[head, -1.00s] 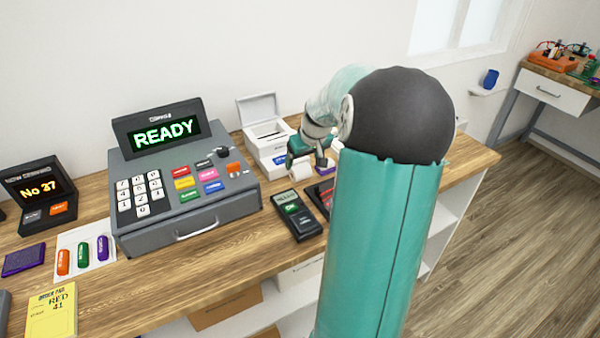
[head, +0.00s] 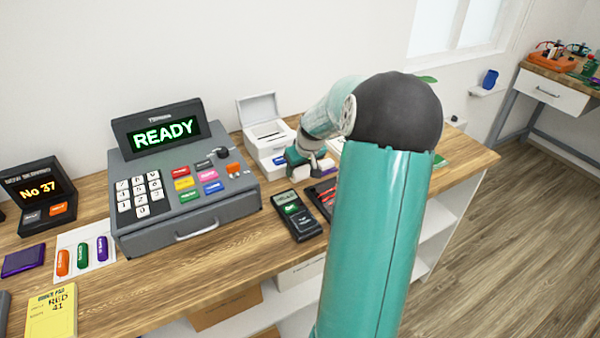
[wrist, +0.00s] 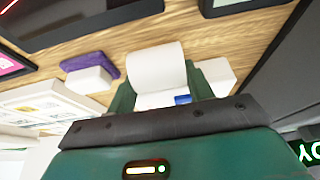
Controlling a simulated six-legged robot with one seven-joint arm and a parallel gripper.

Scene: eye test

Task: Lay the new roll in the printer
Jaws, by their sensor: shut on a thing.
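The white printer (head: 264,148) stands on the counter right of the cash register, with its lid (head: 257,107) raised and its top bay open. My gripper (head: 297,160) is low, just in front and right of the printer. In the wrist view my gripper (wrist: 160,86) has its green fingers on both sides of the white paper roll (wrist: 157,66), shut on it. A loose flap or end of paper seems to show on it. The roll is hardly visible in the head view, hidden by my gripper. I cannot tell whether it touches the printer.
The cash register (head: 185,180) reads READY and stands close on the left. A purple item (wrist: 90,64) lies near the roll.

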